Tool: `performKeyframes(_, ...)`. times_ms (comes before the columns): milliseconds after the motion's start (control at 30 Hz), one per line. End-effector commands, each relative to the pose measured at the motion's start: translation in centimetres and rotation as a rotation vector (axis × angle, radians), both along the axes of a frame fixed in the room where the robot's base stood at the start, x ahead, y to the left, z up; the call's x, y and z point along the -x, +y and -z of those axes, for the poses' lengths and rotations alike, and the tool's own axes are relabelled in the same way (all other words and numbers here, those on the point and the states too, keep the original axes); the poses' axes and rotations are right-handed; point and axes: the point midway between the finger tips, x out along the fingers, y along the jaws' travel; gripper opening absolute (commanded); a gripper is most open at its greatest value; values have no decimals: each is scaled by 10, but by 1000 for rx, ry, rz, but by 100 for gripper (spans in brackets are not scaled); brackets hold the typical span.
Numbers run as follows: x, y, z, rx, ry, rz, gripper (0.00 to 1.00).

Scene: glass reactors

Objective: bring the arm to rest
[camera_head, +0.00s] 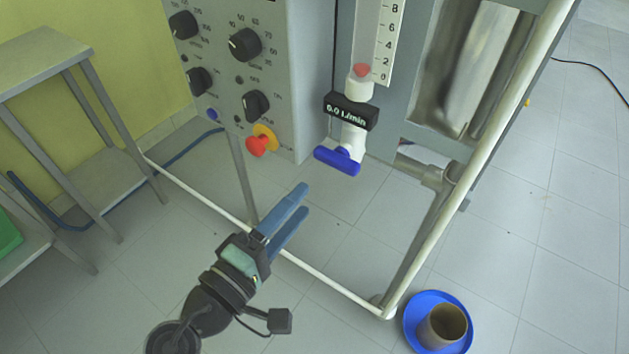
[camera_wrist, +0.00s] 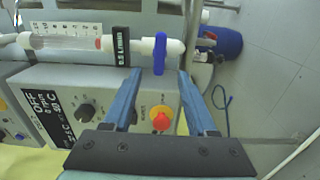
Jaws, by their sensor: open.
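My gripper (camera_head: 297,209) has two blue fingers and hangs in the free air in front of the rig, below the control panel in the head view. Its fingers stand apart with nothing between them. In the wrist view my gripper (camera_wrist: 158,80) points toward the flow meter's blue valve handle (camera_wrist: 160,54). The blue handle (camera_head: 337,161) is above and right of the fingertips in the head view, with a gap between them. The display above the handle (camera_head: 350,110) reads 0.0 L/min.
The control panel (camera_head: 222,60) carries several black knobs and a red button (camera_head: 257,146). A white frame rail (camera_head: 330,294) runs low behind my gripper. A metal shelf (camera_head: 50,55) stands at the left. A blue dish (camera_head: 410,322) with a cup (camera_head: 443,328) is on the floor.

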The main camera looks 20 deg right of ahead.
Motion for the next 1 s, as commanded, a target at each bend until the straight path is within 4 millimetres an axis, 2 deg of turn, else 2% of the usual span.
performKeyframes(200,10,13,0,0,0,-1,57)
performKeyframes(767,9,13,-1,-5,-4,-2,57)
performKeyframes(867,-1,11,-11,-68,-47,-26,57)
performKeyframes(967,-23,12,-36,-213,-153,-98,57)
performKeyframes(1000,-34,14,-51,-288,-215,-140,57)
